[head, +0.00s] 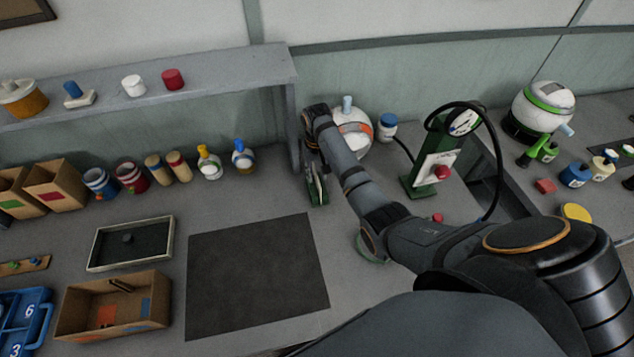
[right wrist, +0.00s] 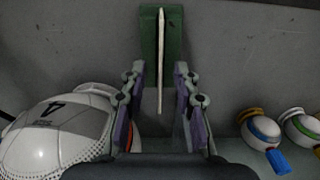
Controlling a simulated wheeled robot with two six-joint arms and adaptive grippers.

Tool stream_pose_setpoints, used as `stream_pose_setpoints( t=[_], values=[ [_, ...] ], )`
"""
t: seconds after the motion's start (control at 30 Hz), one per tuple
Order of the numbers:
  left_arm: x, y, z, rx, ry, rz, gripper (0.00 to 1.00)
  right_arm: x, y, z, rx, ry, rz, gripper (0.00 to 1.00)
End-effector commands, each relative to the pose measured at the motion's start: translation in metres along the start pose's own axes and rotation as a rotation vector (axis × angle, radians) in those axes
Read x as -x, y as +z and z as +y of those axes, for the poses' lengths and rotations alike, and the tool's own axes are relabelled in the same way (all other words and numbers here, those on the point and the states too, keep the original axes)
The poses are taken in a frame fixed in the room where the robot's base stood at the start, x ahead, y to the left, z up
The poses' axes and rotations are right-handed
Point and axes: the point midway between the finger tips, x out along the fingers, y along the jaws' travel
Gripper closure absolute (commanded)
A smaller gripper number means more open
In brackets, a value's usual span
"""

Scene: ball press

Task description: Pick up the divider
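The divider (right wrist: 161,60) appears to be the thin pale upright plate, seen edge-on in a green stand (right wrist: 149,30) in the right wrist view. In the head view the green stand (head: 317,190) is on the bench below the end of the shelf, partly hidden by my right gripper (head: 312,158). In the right wrist view my right gripper (right wrist: 161,88) is open, one finger on each side of the plate's near end, with visible gaps. My left gripper is not in view.
A white round vessel (head: 353,130) stands close beside my right wrist, and a shelf post (head: 292,130) is close on its left. A green press with a gauge (head: 437,160) stands to the right. The dark mat (head: 255,275) is bare.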

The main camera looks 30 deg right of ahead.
Motion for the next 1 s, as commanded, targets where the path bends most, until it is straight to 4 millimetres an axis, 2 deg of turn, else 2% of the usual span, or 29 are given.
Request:
stream_pose_setpoints(
  t=[0.07, 0.27, 0.67, 0.77, 1.0],
  values=[
    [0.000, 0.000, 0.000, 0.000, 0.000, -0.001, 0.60, 0.000, 0.000, 0.000, 0.000, 0.000, 0.000, 0.73],
    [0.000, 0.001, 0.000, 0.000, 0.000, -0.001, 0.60, 0.000, 0.000, 0.000, 0.000, 0.000, 0.000, 1.00],
    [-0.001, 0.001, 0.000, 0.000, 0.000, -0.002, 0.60, 0.004, -0.001, 0.000, 0.000, -0.001, 0.003, 1.00],
    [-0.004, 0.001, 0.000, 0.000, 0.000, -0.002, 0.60, 0.018, -0.002, 0.000, 0.000, -0.001, 0.006, 1.00],
    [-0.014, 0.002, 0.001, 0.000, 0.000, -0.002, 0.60, 0.072, -0.001, 0.000, -0.001, -0.001, 0.005, 1.00]
  ],
)
